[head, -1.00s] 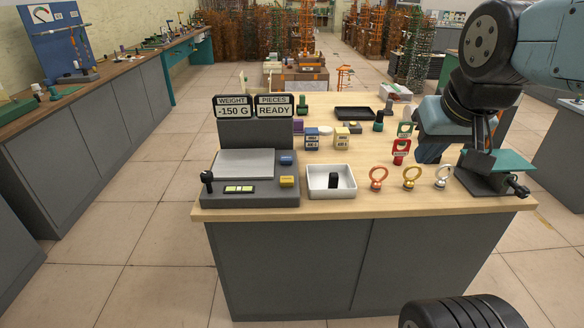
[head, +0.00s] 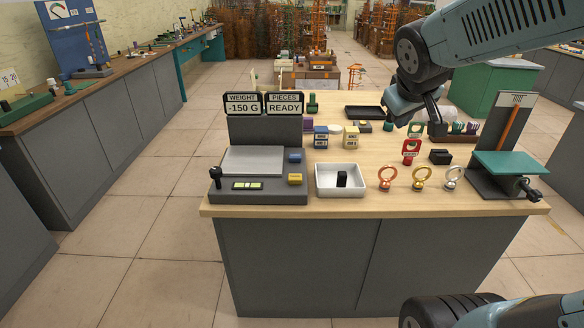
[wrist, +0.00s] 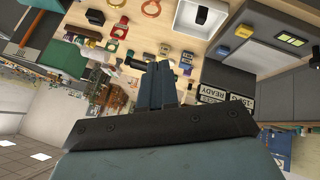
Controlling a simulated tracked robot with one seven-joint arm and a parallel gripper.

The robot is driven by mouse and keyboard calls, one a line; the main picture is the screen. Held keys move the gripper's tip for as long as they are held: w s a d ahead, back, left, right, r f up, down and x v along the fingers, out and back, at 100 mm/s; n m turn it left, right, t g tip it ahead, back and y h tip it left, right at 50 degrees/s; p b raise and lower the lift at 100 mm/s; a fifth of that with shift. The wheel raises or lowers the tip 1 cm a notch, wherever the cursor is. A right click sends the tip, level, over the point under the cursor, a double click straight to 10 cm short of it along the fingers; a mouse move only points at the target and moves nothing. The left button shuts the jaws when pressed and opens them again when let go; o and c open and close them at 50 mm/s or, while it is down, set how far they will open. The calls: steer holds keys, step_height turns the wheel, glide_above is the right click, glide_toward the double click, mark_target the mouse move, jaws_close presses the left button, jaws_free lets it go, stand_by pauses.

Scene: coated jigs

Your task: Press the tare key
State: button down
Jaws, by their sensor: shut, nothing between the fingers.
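The grey scale (head: 265,190) stands at the left end of the bench, with a blue key (head: 295,158) and a yellow key (head: 295,179) on its right side. Any lettering on the keys is too small to read, so I cannot tell which is tare. Its displays (head: 264,104) read WEIGHT -150 G and PIECES READY. My gripper (head: 437,118) is over the back right of the bench, well right of the scale. In the wrist view my gripper (wrist: 164,72) is shut and empty, with the blue key (wrist: 222,51) and yellow key (wrist: 243,31) apart from it.
A white tray (head: 328,192) holding a black piece stands right of the scale. Ring-topped pieces (head: 421,180), a red piece (head: 410,149), small boxes (head: 351,137) and a black tray (head: 364,112) share the bench. A stand with a green plate (head: 505,162) is at the right end.

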steer(key=w+a+f+n+t, duration=0.1)
steer(key=w+a+f+n, duration=0.1)
steer(key=w, duration=0.4)
steer(key=n+g+y, duration=0.1)
steer(key=n+y, duration=0.7)
steer(key=n, duration=0.3)
glide_above(297, 178)
step_height(297, 178, down, 15)
steer(key=shift+a, duration=0.1)
steer(key=shift+f, duration=4.35)
steer(key=shift+f, duration=0.15)
steer(key=shift+f, duration=0.2)
